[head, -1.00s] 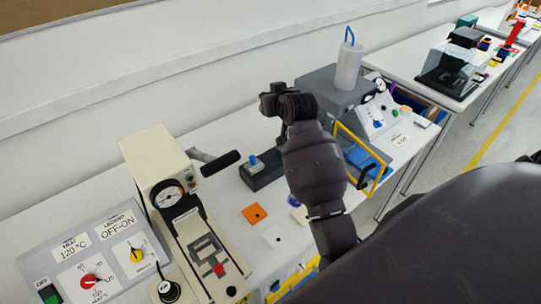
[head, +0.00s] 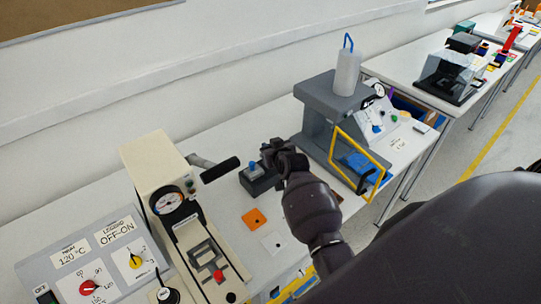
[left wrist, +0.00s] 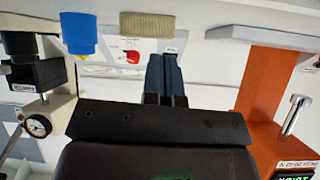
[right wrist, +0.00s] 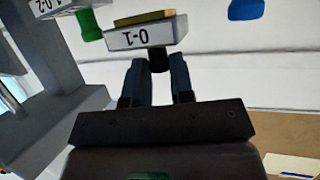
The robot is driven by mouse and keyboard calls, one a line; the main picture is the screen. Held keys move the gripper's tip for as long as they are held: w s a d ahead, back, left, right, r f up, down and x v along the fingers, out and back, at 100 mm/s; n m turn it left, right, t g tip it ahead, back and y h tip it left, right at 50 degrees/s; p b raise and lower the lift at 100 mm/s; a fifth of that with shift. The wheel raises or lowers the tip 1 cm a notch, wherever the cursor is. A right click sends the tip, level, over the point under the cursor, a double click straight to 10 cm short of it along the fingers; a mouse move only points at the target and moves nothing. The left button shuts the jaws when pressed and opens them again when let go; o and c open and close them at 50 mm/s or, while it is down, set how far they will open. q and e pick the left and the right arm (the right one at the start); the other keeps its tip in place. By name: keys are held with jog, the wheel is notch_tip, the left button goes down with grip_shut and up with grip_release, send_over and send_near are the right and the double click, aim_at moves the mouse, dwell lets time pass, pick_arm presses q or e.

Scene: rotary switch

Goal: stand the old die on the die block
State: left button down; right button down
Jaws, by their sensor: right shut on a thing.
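My right gripper (right wrist: 158,82) is shut on the black stem of a pale die (right wrist: 146,38). The die has a gold-coloured edge and a label that reads like 0-1 as pictured. I cannot tell whether it is clear of what lies below. In the head view my right gripper (head: 275,150) is beside the dark die block (head: 258,185), on which a blue knob (head: 254,167) stands. The gripper hides the held die there. My left gripper (left wrist: 164,75) is shut and empty in the left wrist view; the head view does not show it.
A cream press (head: 160,170) stands left of the block, its dark handle reaching toward it. A grey machine (head: 325,110) with a yellow frame stands right. Orange (head: 254,218) and white (head: 272,243) plates lie in front. A green knob (right wrist: 88,24) shows near the held die.

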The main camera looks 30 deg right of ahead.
pick_arm(q)
jog(key=shift+r, duration=0.1)
pick_arm(e)
notch_tip(320, 180, down, 3)
jog(key=shift+f, duration=0.15)
jog(key=shift+f, duration=0.1)
jog(key=c, duration=1)
grip_release()
